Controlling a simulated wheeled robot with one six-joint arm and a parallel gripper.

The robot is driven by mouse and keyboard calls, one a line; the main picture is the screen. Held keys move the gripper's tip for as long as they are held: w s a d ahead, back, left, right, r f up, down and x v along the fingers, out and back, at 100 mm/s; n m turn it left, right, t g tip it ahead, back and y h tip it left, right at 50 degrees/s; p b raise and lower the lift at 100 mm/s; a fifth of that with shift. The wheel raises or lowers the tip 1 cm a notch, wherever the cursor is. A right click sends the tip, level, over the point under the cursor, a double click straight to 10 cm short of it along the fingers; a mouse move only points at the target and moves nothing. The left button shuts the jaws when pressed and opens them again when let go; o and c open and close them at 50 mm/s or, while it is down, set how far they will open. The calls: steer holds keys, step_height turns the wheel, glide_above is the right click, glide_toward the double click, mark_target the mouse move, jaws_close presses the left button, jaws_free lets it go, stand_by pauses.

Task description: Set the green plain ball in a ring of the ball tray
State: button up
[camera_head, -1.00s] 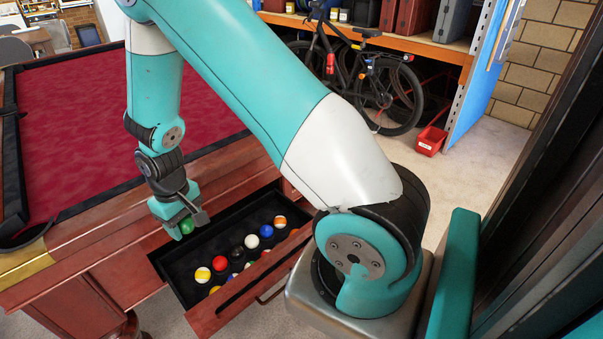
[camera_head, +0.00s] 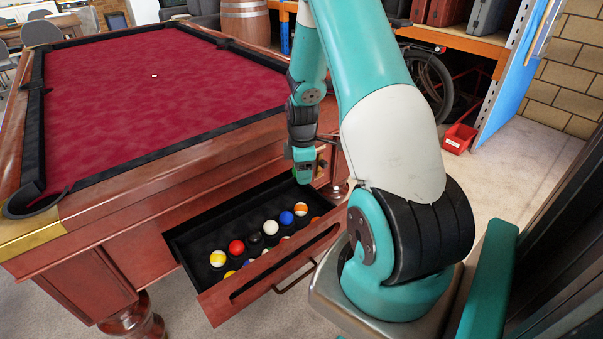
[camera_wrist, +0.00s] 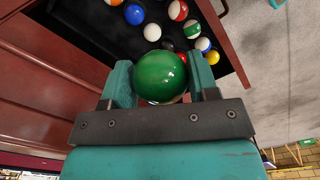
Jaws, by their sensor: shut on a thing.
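My gripper (camera_head: 304,170) is shut on a green ball, with one finger on each side of it. The ball (camera_wrist: 160,76) fills the jaws in the wrist view; a pale patch shows at its lower edge. In the head view the gripper is above the far right end of an open drawer, and I cannot make out the ball there. The drawer's black interior (camera_head: 192,238) holds several coloured balls in rows, which I take for the ball tray. Its single rings are too small to tell. In the wrist view the black interior (camera_wrist: 88,33) lies beyond the held ball.
The pool table (camera_head: 150,90) with red cloth stands behind the drawer; a small white spot lies on the cloth. The wooden drawer front (camera_head: 270,280) has a handle. A red bin (camera_head: 459,138) is on the floor at right, near shelving and a bicycle (camera_head: 430,85).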

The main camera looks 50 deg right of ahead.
step_height(320, 180, down, 10)
steer(key=b, duration=0.8)
steer(key=shift+f+b, duration=3.8)
steer(key=shift+f, duration=1.8)
steer(key=shift+a+f, duration=0.1)
steer(key=shift+f, duration=0.25)
steer(key=shift+s+f+b, duration=0.1)
steer(key=shift+s+b, duration=0.05)
steer(key=shift+b, duration=0.15)
steer(key=o, duration=1.1)
steer(key=shift+c, duration=0.2)
step_height(320, 180, up, 19)
steer(key=p, duration=0.4)
steer(key=shift+f, duration=0.15)
